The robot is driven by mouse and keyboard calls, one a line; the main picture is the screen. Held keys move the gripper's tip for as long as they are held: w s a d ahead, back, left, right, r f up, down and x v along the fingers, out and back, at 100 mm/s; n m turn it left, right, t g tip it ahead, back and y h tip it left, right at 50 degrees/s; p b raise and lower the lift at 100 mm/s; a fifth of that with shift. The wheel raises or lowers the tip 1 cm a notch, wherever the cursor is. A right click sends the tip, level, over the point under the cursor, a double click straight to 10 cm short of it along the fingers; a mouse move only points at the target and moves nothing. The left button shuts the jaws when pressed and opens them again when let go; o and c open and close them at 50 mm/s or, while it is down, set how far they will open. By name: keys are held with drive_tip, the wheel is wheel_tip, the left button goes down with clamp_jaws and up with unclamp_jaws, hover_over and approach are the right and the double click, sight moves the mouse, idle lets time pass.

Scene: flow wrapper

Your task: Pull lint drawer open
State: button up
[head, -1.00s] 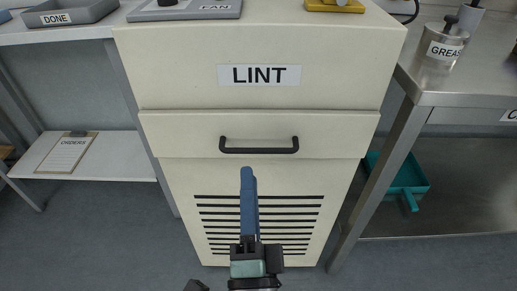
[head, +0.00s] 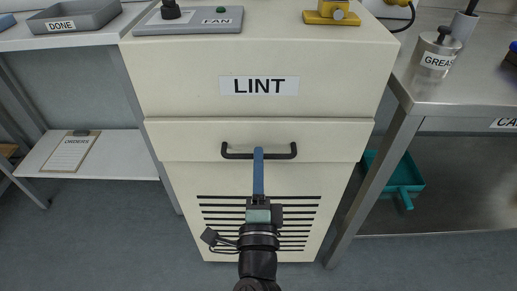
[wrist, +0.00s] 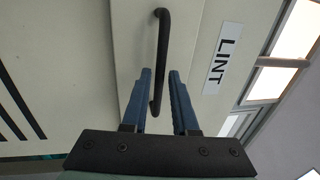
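The lint drawer (head: 330,139) is a cream panel in the cabinet under the LINT label (head: 259,86), and it looks closed. Its black bar handle (head: 284,156) runs level across the front. My gripper (head: 258,150) has blue fingers and overlaps the middle of the handle in the head view. In the wrist view, my gripper (wrist: 160,73) is open, with one finger on either side of the handle (wrist: 163,42). A gap shows between the bar and the fingers. The fingertips' exact depth past the bar cannot be told.
A metal table (head: 440,95) with a GREASE can (head: 437,57) stands at right, with a teal scoop (head: 400,178) below. A left bench holds the DONE tray (head: 76,15). An ORDERS clipboard (head: 72,150) lies on a low shelf. A FAN panel (head: 205,20) sits on the cabinet.

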drive_tip(key=shift+w+r, duration=0.2)
drive_tip(key=shift+w, duration=0.8)
clamp_jaws()
idle(0.8)
